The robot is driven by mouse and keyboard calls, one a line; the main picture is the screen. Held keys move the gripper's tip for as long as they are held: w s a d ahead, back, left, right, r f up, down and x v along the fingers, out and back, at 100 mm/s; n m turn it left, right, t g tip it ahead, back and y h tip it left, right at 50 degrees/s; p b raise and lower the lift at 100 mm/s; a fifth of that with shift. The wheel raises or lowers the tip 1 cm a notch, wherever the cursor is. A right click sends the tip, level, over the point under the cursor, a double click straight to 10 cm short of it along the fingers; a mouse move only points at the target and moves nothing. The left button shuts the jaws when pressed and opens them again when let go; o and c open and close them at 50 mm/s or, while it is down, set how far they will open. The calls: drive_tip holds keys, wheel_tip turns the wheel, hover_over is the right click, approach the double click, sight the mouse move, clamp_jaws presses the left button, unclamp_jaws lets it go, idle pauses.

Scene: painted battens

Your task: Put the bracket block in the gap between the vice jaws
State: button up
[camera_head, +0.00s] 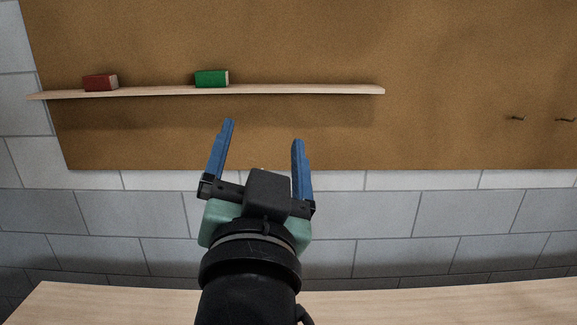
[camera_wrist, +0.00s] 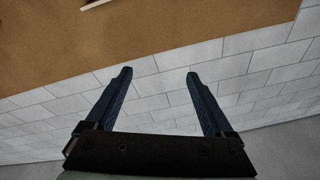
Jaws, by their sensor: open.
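My gripper (camera_head: 263,130) is open and empty, its two blue fingers pointing up toward the brown board in the head view. It also shows open in the wrist view (camera_wrist: 160,73), with only wall and board beyond the fingers. I see no vice jaws in either view. A red block (camera_head: 100,83) and a green block (camera_head: 212,79) sit apart on a shelf, above and left of my gripper in the picture. I cannot tell whether either one is the bracket block.
The narrow wooden shelf (camera_head: 310,91) runs across the brown board (camera_head: 440,90); its right part is bare. Two small hooks (camera_head: 517,118) stick out at the right. The visible strip of wooden worktop (camera_head: 440,305) below is clear. A grey block wall (camera_head: 400,215) stands behind.

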drive_tip(key=s+d+r+n+t, duration=0.1)
drive_tip(key=s+r+n+t, duration=0.1)
drive_tip(key=s+r, duration=0.3)
drive_tip(key=s+d+r+n+t, duration=0.1)
drive_tip(key=s+r+t, duration=0.3)
drive_tip(key=r, duration=0.6)
drive_tip(key=shift+s+d+n+h, duration=0.4)
drive_tip(key=shift+s+d, duration=0.05)
drive_tip(key=shift+s, duration=0.25)
